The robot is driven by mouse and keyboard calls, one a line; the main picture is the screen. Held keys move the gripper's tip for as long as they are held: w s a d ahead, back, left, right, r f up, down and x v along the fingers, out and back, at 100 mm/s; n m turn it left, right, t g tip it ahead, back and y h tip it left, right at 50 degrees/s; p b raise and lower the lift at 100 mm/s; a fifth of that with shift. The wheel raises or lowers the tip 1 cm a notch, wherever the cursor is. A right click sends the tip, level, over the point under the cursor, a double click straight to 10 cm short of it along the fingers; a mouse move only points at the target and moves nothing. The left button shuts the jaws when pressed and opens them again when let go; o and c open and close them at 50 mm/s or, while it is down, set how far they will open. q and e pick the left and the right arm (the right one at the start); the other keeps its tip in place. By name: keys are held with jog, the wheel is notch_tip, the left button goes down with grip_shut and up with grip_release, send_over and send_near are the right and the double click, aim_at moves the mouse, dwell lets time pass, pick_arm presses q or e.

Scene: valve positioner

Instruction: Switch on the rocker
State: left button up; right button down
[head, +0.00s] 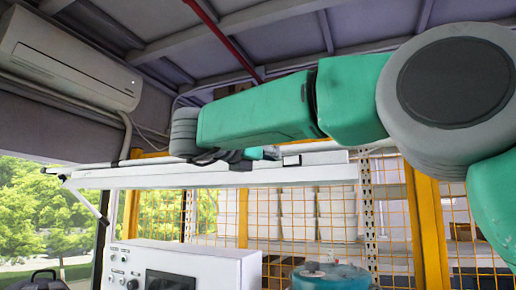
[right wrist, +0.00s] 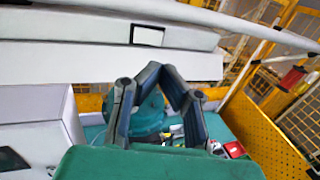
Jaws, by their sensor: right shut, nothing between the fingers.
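My right gripper (right wrist: 161,72) shows in the right wrist view with its two dark fingers meeting at the tips, shut and empty. In the head view, dark parts of my right gripper (head: 225,157) show small under my green arm, in front of a white beam. A white control box (head: 185,262) with small knobs and a dark screen stands at the bottom of the head view. A small red-and-white part (right wrist: 235,149) lies right of the fingers in the right wrist view. I cannot tell whether it is the rocker. My left gripper is not in view.
A white beam (head: 120,178) crosses the head view. A teal rounded body (head: 330,273) sits low, right of the control box; a teal body (right wrist: 148,115) also shows behind my fingers. Yellow mesh fencing (head: 282,238) stands behind. An air conditioner (head: 65,58) hangs upper left.

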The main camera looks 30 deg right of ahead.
aim_at(297, 162)
jog(key=p+x, duration=0.2)
jog(key=x, duration=0.5)
jog(key=shift+s+d, duration=0.1)
jog(key=shift+w+d+p, duration=0.25)
jog(key=shift+d+p, duration=0.15)
jog(key=shift+a, duration=0.1)
jog(key=shift+a, duration=0.15)
